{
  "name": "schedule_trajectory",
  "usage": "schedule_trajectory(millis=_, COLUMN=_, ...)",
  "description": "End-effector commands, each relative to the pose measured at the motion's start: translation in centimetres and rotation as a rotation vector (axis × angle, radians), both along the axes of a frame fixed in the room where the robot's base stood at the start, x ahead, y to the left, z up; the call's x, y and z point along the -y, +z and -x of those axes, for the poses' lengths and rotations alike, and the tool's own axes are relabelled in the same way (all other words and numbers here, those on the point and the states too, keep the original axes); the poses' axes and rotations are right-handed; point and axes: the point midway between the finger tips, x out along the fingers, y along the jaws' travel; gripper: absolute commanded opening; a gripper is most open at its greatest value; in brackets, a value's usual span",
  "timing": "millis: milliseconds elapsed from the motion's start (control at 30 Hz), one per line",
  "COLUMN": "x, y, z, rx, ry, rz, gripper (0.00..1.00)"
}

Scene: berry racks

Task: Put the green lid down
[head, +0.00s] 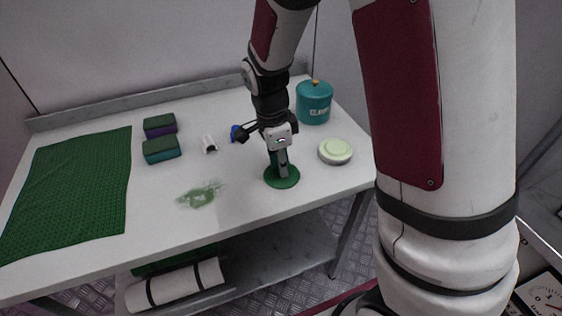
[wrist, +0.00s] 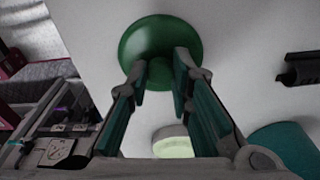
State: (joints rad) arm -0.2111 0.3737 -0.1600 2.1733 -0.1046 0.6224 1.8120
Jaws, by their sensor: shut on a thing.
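The green lid (head: 282,181) is a round disc near the front right part of the white table. My gripper (head: 281,168) points down over its middle. In the wrist view the lid (wrist: 160,32) lies just beyond my fingertips (wrist: 159,76), which are shut on its raised middle part. The fingers hide much of that part. The lid looks level and very close to the tabletop; I cannot tell whether it touches.
A pale round tub (head: 335,151) stands right of the lid, a teal canister (head: 314,103) behind. Two sponges (head: 161,150), a small white piece (head: 208,143) and a green mat (head: 70,185) lie leftward. A green smear (head: 199,195) marks the table left of the lid.

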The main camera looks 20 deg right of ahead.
Motion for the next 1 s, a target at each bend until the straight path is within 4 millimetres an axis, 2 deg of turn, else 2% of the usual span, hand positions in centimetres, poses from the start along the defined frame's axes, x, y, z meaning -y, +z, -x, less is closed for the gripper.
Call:
schedule_trajectory(millis=33, x=0.0, y=-0.1, z=0.0, rx=0.000, ry=0.000, rz=0.000, gripper=0.27)
schedule_trajectory(millis=100, x=0.0, y=0.0, z=0.0, rx=-0.001, ry=0.000, rz=0.000, gripper=0.40)
schedule_trajectory(millis=400, x=0.0, y=0.0, z=0.0, rx=0.000, ry=0.000, rz=0.000, gripper=0.40)
schedule_trajectory(millis=533, x=-0.1, y=0.9, z=0.0, rx=0.002, ry=0.000, rz=0.000, gripper=0.40)
schedule_trajectory(millis=667, x=-0.4, y=3.0, z=-0.1, rx=0.004, ry=0.001, rz=-0.001, gripper=0.40)
schedule_trajectory(millis=1000, x=-1.2, y=9.7, z=-0.2, rx=0.003, ry=0.001, rz=-0.001, gripper=0.40)
